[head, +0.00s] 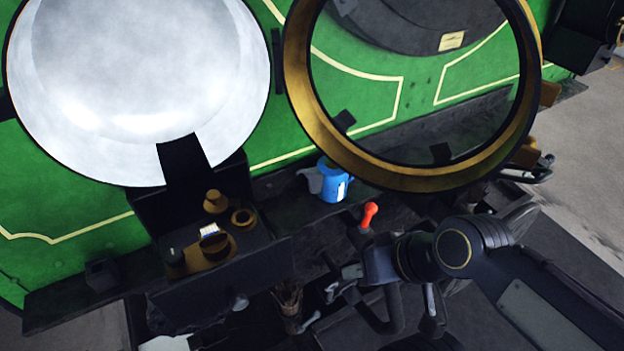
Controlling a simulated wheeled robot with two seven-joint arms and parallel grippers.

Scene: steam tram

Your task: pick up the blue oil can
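The blue oil can (333,181) stands upright on the dark ledge along the green side of the tram, just left of the large brass ring. It has a white label, and a grey part shows at its left side. My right gripper (344,281) is below the can in the picture, apart from it and not touching it. Its light fingertips are small against the dark clutter, so its opening is unclear. My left gripper is not in view.
A red-knobbed lever (369,213) stands between the can and my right gripper. The brass ring (420,183) is an open lamp door or frame beside the can. Brushes and dark hardware lie below.

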